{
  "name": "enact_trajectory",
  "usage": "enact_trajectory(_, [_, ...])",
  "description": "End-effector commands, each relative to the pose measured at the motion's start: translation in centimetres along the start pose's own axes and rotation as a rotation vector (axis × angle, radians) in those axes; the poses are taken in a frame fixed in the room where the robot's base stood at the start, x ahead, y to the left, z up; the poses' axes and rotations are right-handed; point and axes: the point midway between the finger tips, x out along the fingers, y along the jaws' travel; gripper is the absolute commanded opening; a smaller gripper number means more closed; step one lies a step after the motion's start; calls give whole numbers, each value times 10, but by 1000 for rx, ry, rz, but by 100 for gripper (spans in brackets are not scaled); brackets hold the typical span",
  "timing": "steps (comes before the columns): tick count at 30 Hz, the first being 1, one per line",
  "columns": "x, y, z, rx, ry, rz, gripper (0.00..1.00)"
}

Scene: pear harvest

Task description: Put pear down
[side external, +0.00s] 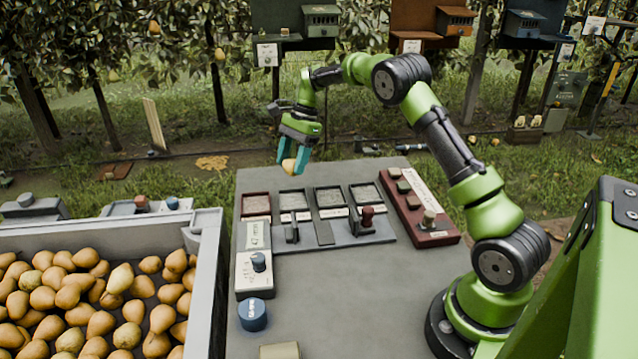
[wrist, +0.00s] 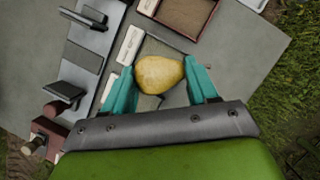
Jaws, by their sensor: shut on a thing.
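A yellow-tan pear (side external: 289,166) is held between the teal fingers of my gripper (side external: 294,160), near the back edge of the grey table (side external: 350,285) in the side view. In the wrist view the pear (wrist: 160,74) sits between the two teal fingertips of my gripper (wrist: 162,82), and part of a framed tray shows behind it. The row of framed trays on the table includes a red-brown one (side external: 256,205) at the left and a dark-framed one (side external: 294,199) beside it. The exact height of the pear above the table is hard to tell.
A large grey bin (side external: 208,270) full of pears stands left of the table. A panel with switches (side external: 325,238) and a red-brown board (side external: 420,215) with knobs lie on the table. A blue knob (side external: 252,314) is near the front. The table's middle right is clear.

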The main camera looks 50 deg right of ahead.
Motion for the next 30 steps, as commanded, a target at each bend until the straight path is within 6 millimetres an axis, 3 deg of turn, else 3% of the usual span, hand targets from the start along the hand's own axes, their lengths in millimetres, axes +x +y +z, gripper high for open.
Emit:
enact_trajectory(6, [-14,-4,14,-114,0,47,28])
enact_trajectory(25, [68,-2,-19,-132,-2,56,28])
enact_trajectory(30, [77,-2,-23,-134,0,53,28])
